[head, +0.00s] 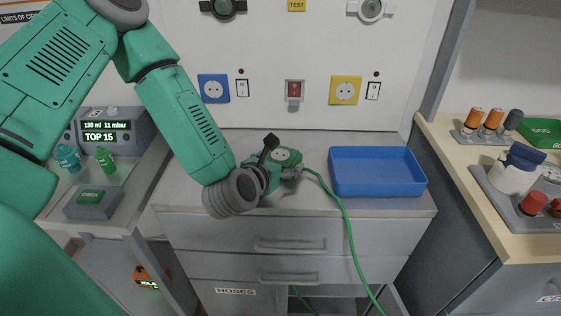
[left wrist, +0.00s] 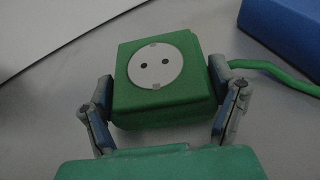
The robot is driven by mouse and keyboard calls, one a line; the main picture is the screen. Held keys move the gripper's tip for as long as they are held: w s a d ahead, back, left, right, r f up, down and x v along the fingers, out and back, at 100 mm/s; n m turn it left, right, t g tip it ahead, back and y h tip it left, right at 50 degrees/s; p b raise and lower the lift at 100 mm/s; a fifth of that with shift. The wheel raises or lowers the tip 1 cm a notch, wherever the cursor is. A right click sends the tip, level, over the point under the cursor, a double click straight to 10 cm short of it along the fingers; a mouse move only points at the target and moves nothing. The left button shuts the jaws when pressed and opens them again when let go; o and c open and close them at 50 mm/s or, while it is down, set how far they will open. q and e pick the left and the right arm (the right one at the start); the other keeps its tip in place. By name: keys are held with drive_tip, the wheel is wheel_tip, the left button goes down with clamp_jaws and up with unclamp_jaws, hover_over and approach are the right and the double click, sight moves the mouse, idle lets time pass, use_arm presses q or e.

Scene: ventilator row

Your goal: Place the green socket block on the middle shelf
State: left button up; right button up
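The green socket block (head: 283,157) is at the grey counter's middle, left of the blue tray, its round white socket face upward. A green cable leads from its right side. My left gripper (head: 281,156) reaches it from the left. In the left wrist view, the fingers of the gripper (left wrist: 162,88) lie against opposite sides of the block (left wrist: 160,95), shut on it. I cannot tell whether the block is clear of the counter. My right gripper is not in view. No middle shelf can be made out clearly; drawers and a dark opening show below the counter.
A blue tray (head: 378,190) stands on the counter's right. The green cable (head: 349,232) hangs over the front edge. Wall sockets (head: 345,90) are behind. A side table (head: 480,205) with bottles and plugs is at right, a ventilator monitor (head: 118,128) at left.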

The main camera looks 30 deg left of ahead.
use_arm(q)
drive_tip(key=shift+c, duration=0.9)
drive_tip(key=shift+c, duration=0.3)
